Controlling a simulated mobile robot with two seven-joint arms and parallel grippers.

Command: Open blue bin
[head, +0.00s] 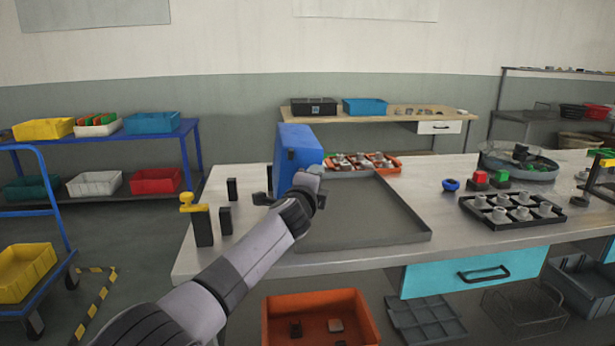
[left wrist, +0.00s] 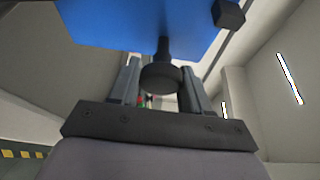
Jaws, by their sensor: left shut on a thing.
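The blue bin (head: 298,148) is a blue box-like body standing on the workbench, beside the back left corner of a grey tray. My left gripper (head: 312,184) is at its near side, and the arm covers part of its lower side. In the left wrist view, the blue surface (left wrist: 140,18) fills the upper part, with a black round knob (left wrist: 163,78) on a short stem. My left gripper (left wrist: 161,68) is shut on this knob, one finger on each side. Whether the bin is open cannot be seen. My right gripper is not in view.
The grey tray (head: 375,236) is empty and lies right of the arm. Small black blocks (head: 225,221) and a black post with a yellow top (head: 202,226) stand to the left. An orange tray of parts (head: 383,168) lies behind. A black rack (head: 478,213) sits at right.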

